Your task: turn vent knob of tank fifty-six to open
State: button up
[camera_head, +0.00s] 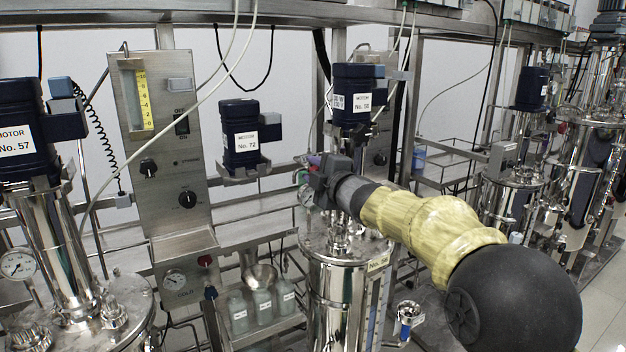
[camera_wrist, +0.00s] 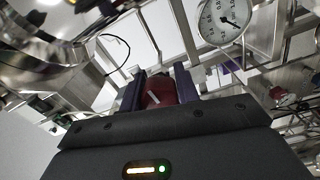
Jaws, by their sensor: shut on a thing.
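The tank (camera_head: 335,285) with the label "No. 56" (camera_head: 378,264) stands upright and shiny in the middle of the head view. Its motor (camera_head: 352,103) is the dark blue block above. My gripper (camera_head: 314,167) reaches in from the right above the tank's lid. In the wrist view, a dark red knob (camera_wrist: 160,90) with a white mark sits between the two fingers of my gripper (camera_wrist: 160,84), which are shut on it. The white mark runs at a slant.
A round pressure gauge (camera_wrist: 222,20) is close beside the gripper in the wrist view. A control panel (camera_head: 170,150) with black knobs stands to the left. Another tank (camera_head: 62,235), under motor No. 57 (camera_head: 17,130), is at far left. Bottles (camera_head: 262,305) sit on a low shelf.

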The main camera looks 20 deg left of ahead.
jog(key=shift+f+n+b, duration=0.15)
jog(key=shift+n+b, duration=0.55)
jog(key=shift+n, duration=0.8)
jog(key=o, duration=1)
jog(key=shift+s, duration=0.1)
jog(key=b+v, duration=0.1)
jog(key=v, duration=1.6)
jog(key=shift+d+b, duration=0.2)
jog(key=shift+b, duration=0.1)
